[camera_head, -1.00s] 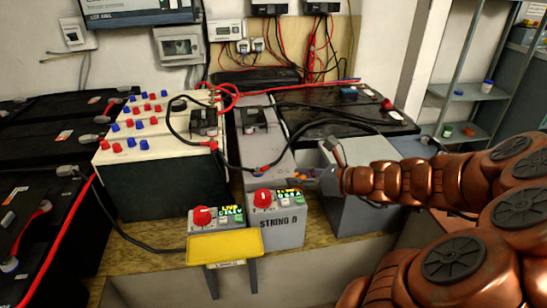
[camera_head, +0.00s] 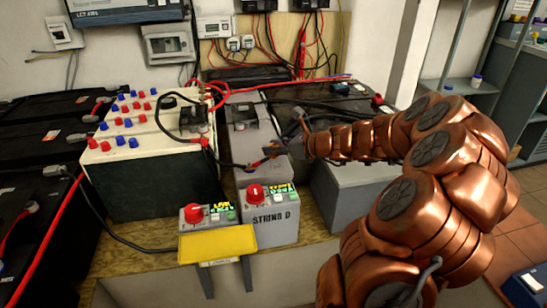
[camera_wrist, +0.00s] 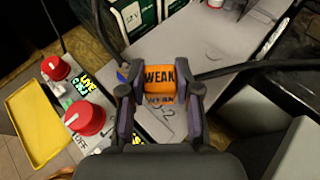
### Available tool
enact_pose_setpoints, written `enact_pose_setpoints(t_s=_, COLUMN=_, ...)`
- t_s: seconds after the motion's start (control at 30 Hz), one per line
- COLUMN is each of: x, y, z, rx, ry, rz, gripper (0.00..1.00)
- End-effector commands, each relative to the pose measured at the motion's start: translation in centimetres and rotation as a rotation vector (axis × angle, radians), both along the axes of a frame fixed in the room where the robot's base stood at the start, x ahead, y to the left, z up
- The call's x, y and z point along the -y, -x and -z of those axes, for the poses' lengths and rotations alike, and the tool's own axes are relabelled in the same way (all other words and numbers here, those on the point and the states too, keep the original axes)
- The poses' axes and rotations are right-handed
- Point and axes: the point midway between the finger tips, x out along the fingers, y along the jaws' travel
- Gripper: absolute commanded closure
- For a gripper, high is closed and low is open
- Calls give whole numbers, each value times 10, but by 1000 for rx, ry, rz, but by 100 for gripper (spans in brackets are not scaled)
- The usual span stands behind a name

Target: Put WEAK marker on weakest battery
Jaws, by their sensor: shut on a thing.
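My gripper (camera_head: 280,149) is shut on an orange block with the black word WEAK, the WEAK marker (camera_wrist: 160,77), seen clearly between the fingers in the wrist view. In the head view the marker is small and mostly hidden by the fingers. The gripper is over the front part of the long grey battery (camera_head: 245,146), which lies below the marker in the wrist view (camera_wrist: 190,45). I cannot tell whether the marker touches its top. A battery block with blue and red caps (camera_head: 150,150) stands to its left. Black batteries stand at the far left (camera_head: 40,145) and back right (camera_head: 325,98).
Two grey boxes with red knobs and small displays stand in front; the right one reads STRING D (camera_head: 272,219). A yellow tray (camera_head: 218,244) is before the left one. A grey box (camera_head: 345,187) stands at right. Black and red cables cross the battery tops near my gripper.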

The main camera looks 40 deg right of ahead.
Motion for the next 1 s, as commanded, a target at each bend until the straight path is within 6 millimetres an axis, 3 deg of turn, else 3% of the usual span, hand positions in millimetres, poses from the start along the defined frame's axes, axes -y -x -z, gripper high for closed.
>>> enact_pose_setpoints(t_s=0.17, x=1, y=-9, z=2, rx=-1, ry=0, rz=-2, gripper=91)
enact_pose_setpoints(t_s=0.4, x=2, y=-8, z=36, rx=-3, ry=-1, rz=1, gripper=91)
enact_pose_setpoints(t_s=0.8, x=2, y=-8, z=38, rx=-1, ry=0, rz=0, gripper=91)
enact_pose_setpoints(t_s=0.83, x=2, y=-8, z=38, rx=-1, ry=0, rz=0, gripper=65)
enact_pose_setpoints(t_s=1.0, x=2, y=-8, z=38, rx=-1, ry=0, rz=0, gripper=47)
